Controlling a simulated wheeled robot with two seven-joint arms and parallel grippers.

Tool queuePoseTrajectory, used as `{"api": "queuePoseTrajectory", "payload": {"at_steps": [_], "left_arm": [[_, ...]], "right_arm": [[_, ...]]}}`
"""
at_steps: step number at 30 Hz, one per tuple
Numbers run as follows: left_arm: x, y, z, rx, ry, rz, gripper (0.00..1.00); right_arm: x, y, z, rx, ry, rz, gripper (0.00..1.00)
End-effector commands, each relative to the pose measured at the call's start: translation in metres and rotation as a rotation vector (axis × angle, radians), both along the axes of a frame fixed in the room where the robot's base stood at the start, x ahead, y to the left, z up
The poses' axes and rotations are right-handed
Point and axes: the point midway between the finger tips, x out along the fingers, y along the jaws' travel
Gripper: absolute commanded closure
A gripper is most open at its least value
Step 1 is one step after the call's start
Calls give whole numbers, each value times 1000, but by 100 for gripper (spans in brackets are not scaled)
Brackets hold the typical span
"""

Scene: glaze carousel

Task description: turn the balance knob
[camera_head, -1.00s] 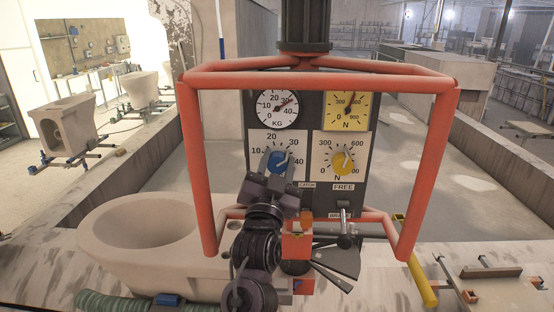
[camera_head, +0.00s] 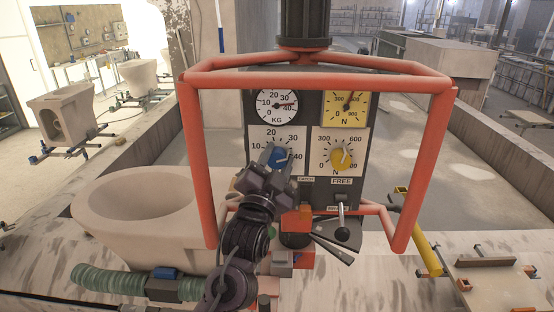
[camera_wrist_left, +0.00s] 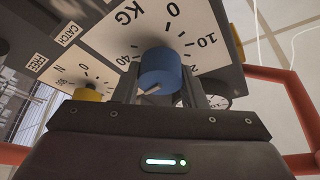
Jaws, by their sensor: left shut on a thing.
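The blue balance knob (camera_head: 279,157) sits on a white dial plate marked 10 to 40, in the lower left of the dark control panel (camera_head: 308,195). My left gripper (camera_head: 275,160) is shut on it, one finger on each side. In the left wrist view the blue knob (camera_wrist_left: 160,68) shows between the dark fingers, with its pale pointer facing the camera. The white KG gauge (camera_head: 276,105) above has its needle near 40. A yellow knob (camera_head: 342,158) on the N dial sits to the right, untouched. My right gripper is not in view.
A red tubular frame (camera_head: 445,165) surrounds the panel. A lever with a black ball (camera_head: 341,233) sticks out below the FREE label. A beige ceramic bowl (camera_head: 95,230) stands at left, with a green hose (camera_head: 130,282) in front. A yellow bar (camera_head: 424,250) lies at right.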

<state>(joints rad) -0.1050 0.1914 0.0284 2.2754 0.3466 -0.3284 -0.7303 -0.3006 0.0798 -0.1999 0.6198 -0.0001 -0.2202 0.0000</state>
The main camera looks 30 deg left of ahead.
Motion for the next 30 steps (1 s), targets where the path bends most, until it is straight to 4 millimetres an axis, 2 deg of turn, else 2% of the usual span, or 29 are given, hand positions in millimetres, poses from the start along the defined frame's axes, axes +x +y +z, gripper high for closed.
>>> {"api": "queuePoseTrajectory", "payload": {"at_steps": [2,3,7,17,20,26,30], "left_arm": [[0,0,0,0,-1,0,85],[0,0,0,0,-1,0,57],[0,0,0,-1,-2,0,41],[-3,-1,-2,-1,-1,-1,41],[-13,-5,-9,-3,0,-2,41],[-47,-15,-22,-3,1,-2,41],[-61,-19,-21,-1,3,-3,41]], "right_arm": [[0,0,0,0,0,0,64],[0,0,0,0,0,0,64],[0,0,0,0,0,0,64],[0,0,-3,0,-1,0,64],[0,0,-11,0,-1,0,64],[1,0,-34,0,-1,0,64],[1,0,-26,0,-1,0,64]]}}
